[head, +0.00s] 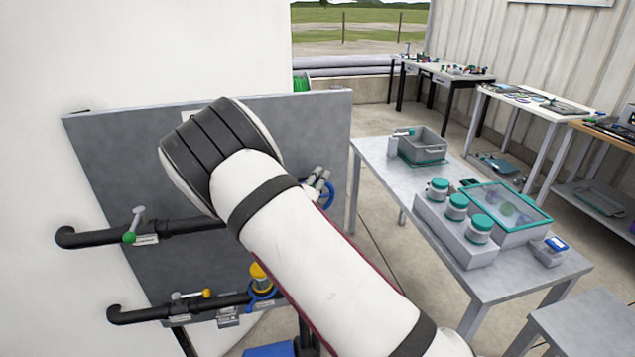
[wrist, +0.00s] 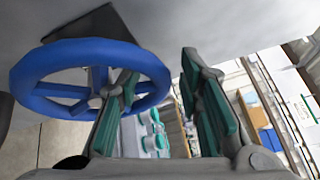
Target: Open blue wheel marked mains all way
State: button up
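The blue wheel (head: 329,194) is at the right edge of the grey panel in the head view, partly hidden behind my arm. The wrist view shows the blue wheel (wrist: 65,106) large at the left, with spokes and a grey hub. My gripper (wrist: 160,75) is open, with its green-padded fingers apart. The left finger overlaps the wheel's opening near the hub, and the right finger is outside the rim. The right part of the rim shows between the fingers; I cannot tell whether either finger touches it. No mains marking is readable.
The grey panel (head: 110,165) also carries dark pipes, a green-tipped lever valve (head: 130,237) and a yellow-capped fitting (head: 261,276) with a blue ring below. A metal table (head: 375,171) with jars and a grey tote (head: 421,147) stands to the right. Floor shows between them.

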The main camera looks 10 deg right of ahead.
jog(key=shift+w+d, duration=0.1)
grip_shut()
jog(key=shift+a+n+t, duration=0.35)
jog(key=shift+n+t, duration=0.05)
jog(key=shift+n, duration=0.2)
grip_release()
jog(key=v, duration=1.2)
jog(key=shift+a, duration=0.1)
